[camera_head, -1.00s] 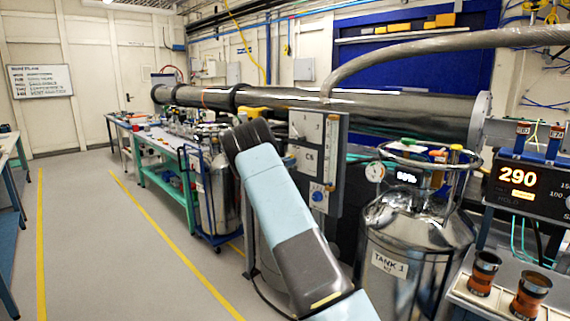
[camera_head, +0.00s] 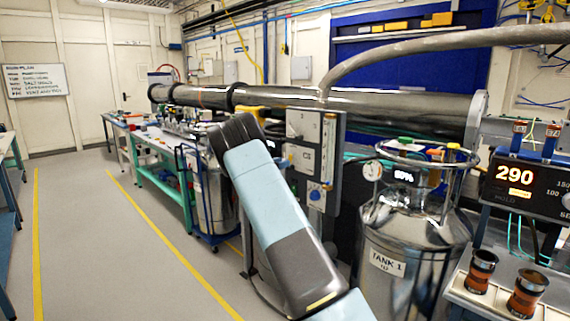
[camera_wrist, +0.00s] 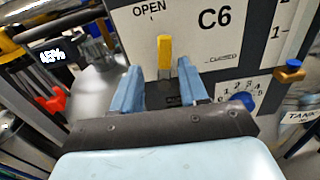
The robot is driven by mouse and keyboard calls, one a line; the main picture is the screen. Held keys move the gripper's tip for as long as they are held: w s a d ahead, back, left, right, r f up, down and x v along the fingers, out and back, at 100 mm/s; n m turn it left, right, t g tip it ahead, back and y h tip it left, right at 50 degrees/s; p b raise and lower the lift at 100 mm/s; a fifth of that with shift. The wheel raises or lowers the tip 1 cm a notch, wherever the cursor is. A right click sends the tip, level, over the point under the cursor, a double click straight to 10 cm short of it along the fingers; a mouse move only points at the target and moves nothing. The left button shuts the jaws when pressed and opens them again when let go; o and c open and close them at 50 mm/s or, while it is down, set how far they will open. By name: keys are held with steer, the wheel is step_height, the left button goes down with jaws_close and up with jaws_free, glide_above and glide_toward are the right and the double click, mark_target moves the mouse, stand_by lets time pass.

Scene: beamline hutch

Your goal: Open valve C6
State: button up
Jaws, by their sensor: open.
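The valve C6 panel (camera_wrist: 215,32) fills the upper wrist view, with OPEN printed at upper left and CLOSED at right. Its yellow lever (camera_wrist: 164,50) stands upright in the picture, just below and right of the OPEN label. My gripper (camera_wrist: 160,68) is open, its two blue fingers on either side of the lever. I see gaps beside the lever; I cannot tell how deep it sits between the fingers.
A blue dial knob (camera_wrist: 243,100) and a brass fitting (camera_wrist: 289,70) sit close right of my gripper. Red-handled parts (camera_wrist: 52,103) are at left. Steel Tank 1 (camera_head: 400,235) stands right of the panel. Open floor (camera_head: 110,240) lies to the left.

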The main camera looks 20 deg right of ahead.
steer(key=v, duration=1)
steer(key=shift+a, duration=0.2)
steer(key=shift+s, duration=0.15)
